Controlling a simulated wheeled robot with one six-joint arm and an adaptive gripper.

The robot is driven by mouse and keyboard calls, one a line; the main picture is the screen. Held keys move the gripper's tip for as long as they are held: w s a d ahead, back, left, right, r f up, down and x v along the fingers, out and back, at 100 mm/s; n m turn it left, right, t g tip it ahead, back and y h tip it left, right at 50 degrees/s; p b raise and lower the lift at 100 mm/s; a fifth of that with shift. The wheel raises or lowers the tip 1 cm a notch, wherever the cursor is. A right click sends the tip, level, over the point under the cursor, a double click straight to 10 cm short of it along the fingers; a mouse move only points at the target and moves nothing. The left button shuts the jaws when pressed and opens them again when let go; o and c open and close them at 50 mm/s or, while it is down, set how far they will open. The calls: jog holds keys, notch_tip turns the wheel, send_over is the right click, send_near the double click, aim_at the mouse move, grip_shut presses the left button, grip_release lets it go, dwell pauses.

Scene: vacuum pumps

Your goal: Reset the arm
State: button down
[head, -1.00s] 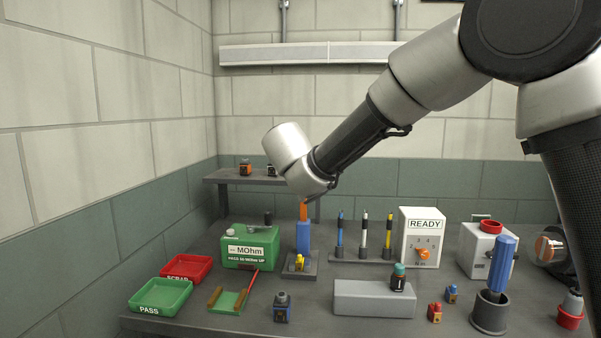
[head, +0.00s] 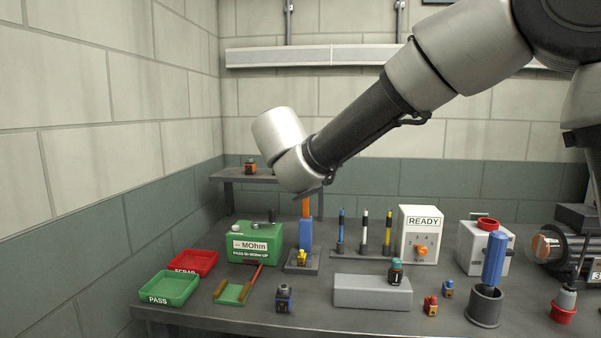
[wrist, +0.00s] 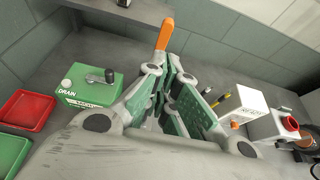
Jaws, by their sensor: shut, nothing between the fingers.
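My arm reaches from the upper right across the head view, and its wrist end (head: 290,150) hangs above the back left of the bench. In the head view my gripper itself is hidden by the wrist. In the wrist view my gripper (wrist: 172,78) is shut, with nothing between its green-padded fingers. An orange handle (wrist: 165,33) shows just past the fingertips there. In the head view the same orange handle (head: 305,207) stands upright in a blue holder (head: 305,234), below my wrist.
A green MOhm box (head: 255,250), red tray (head: 193,260) and green PASS tray (head: 170,286) stand left. A pen rack (head: 362,252), READY box (head: 419,232), grey block (head: 372,293) and blue-handled tool (head: 495,258) stand right. A shelf (head: 240,175) is behind.

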jog(key=s+d+f+m+g+h, duration=0.1)
jog(key=s+d+f+m+g, duration=0.4)
jog(key=d+m, duration=0.45)
jog(key=s+d+f+m+g+h, duration=0.2)
jog(key=s+d+f+m, duration=0.2)
jog(key=s+d+m, duration=0.55)
jog(key=s+d+f+m+g+y, duration=0.1)
jog(key=s+d+m, duration=0.7)
jog(key=d, duration=0.4)
jog(key=s+d+f+m+g+y, duration=0.1)
jog(key=s+d+m+y, duration=0.1)
jog(key=s+d+m, duration=0.6)
jog(key=s+d, duration=0.2)
jog(key=d, duration=0.3)
jog(key=shift+s+f+m, duration=0.2)
jog(key=shift+s+m, duration=0.05)
jog(key=shift+m, duration=0.05)
